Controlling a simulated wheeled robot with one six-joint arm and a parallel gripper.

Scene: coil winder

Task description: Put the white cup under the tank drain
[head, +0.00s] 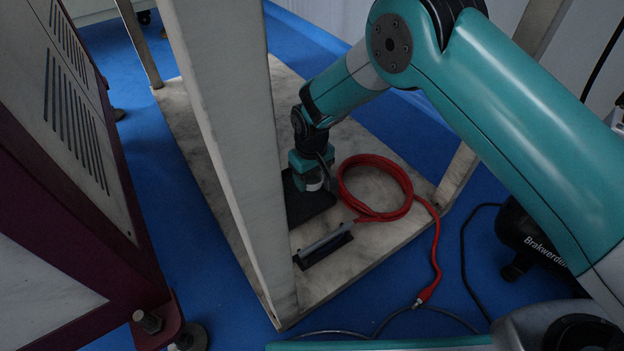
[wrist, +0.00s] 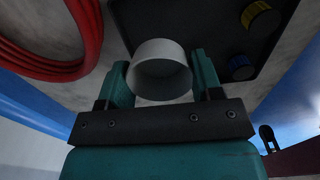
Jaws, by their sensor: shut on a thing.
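The white cup (wrist: 160,68) sits between the two teal fingers of my gripper (wrist: 162,82) in the wrist view. The gripper is shut on it, one finger at each side, and I look at its open end. In the head view my gripper (head: 314,176) is low over a black mat (head: 308,209), with a small pale part of the cup (head: 314,186) showing. I cannot tell whether the cup touches the mat. I cannot make out a tank drain in either view.
A coiled red hose (head: 375,214) lies right of my gripper on the pale lower board (head: 375,262). A grey bar on a black base (head: 325,244) lies in front. A pale upright post (head: 232,160) stands left. Yellow (wrist: 261,19) and blue (wrist: 242,67) knobs show on the black surface.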

